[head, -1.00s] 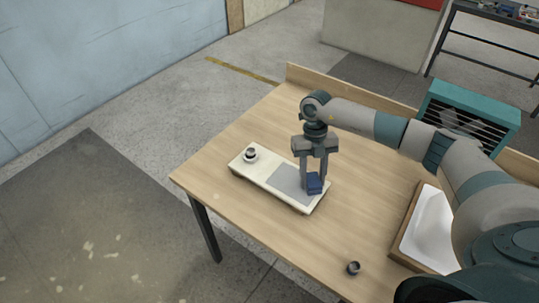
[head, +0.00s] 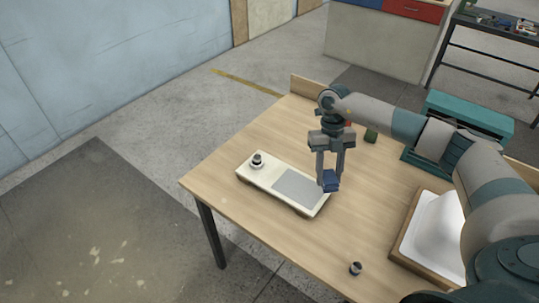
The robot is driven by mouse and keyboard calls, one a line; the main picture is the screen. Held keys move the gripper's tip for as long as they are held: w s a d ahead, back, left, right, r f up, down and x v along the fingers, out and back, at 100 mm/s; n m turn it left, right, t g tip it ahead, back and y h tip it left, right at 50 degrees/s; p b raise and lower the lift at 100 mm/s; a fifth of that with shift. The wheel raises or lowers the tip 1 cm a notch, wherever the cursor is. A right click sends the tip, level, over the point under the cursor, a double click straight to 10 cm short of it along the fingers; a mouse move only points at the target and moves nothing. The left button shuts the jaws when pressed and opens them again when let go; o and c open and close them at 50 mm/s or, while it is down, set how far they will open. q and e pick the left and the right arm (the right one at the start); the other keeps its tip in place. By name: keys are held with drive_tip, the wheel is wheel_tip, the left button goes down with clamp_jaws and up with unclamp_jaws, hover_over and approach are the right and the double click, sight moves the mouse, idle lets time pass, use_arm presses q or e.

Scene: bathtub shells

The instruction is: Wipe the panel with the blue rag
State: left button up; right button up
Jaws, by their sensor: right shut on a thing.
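The panel (head: 297,186) is a grey rectangle set in a cream board (head: 262,178) that lies on the wooden table. A small dark and silver round piece (head: 257,160) sits at the board's left end. My right gripper (head: 330,177) points down and is shut on the blue rag (head: 330,183), a small folded block. The rag is at the right end of the board, beside the grey panel; I cannot tell if it touches the board. My left gripper is not in view.
A small dark round part (head: 355,268) stands near the table's front edge. A wooden tray (head: 396,249) with a white shape (head: 434,235) is at the right. A teal slatted crate (head: 468,112) and a small green item (head: 371,136) are farther back. The table's left part (head: 215,180) is bare.

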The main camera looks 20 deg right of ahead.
drive_tip(key=shift+a+r, duration=0.15)
drive_tip(key=shift+r, duration=0.75)
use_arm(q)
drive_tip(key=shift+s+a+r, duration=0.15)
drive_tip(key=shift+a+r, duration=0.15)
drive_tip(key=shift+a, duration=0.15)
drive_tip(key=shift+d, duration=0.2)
use_arm(e)
drive_tip(key=shift+f, duration=0.1)
